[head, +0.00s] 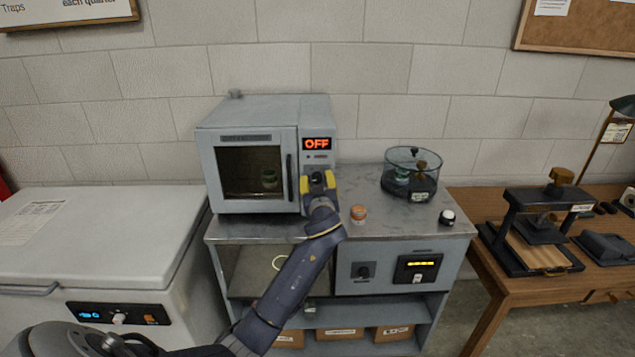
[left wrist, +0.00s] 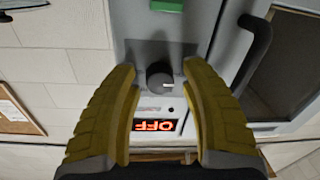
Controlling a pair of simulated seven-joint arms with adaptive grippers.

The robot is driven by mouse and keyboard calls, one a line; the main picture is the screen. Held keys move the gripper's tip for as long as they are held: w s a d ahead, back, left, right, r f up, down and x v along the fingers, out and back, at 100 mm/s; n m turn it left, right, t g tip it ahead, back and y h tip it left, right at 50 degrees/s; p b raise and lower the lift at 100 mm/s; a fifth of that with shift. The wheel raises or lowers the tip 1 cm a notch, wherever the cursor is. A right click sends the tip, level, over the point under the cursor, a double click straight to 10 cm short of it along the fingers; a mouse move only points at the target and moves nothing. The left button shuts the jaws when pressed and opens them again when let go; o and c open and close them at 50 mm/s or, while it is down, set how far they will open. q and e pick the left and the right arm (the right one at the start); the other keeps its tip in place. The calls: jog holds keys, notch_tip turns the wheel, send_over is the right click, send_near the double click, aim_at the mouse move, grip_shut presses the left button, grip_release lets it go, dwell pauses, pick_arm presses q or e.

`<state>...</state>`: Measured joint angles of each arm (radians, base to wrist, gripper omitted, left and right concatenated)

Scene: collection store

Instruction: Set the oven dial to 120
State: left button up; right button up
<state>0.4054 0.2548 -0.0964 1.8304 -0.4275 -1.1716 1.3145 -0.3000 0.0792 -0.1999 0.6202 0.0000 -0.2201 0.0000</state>
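The oven (head: 207,165) is a grey box on the metal-topped counter, with its glass door shut. Its red display (head: 317,144) reads OFF. The dial (left wrist: 159,76) is a dark round knob on the control panel, seen in the left wrist view, with the display upside down below it. In the head view my left gripper hides the dial. My left gripper (head: 317,183) is open in front of the panel. In the left wrist view its yellow fingers (left wrist: 160,66) stand on both sides of the dial, with gaps showing; contact is not visible. My right gripper is not in view.
The oven door handle (left wrist: 254,45) is close beside one finger. A white chest freezer (head: 90,235) stands left.

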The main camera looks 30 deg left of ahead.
pick_arm(q)
grip_shut()
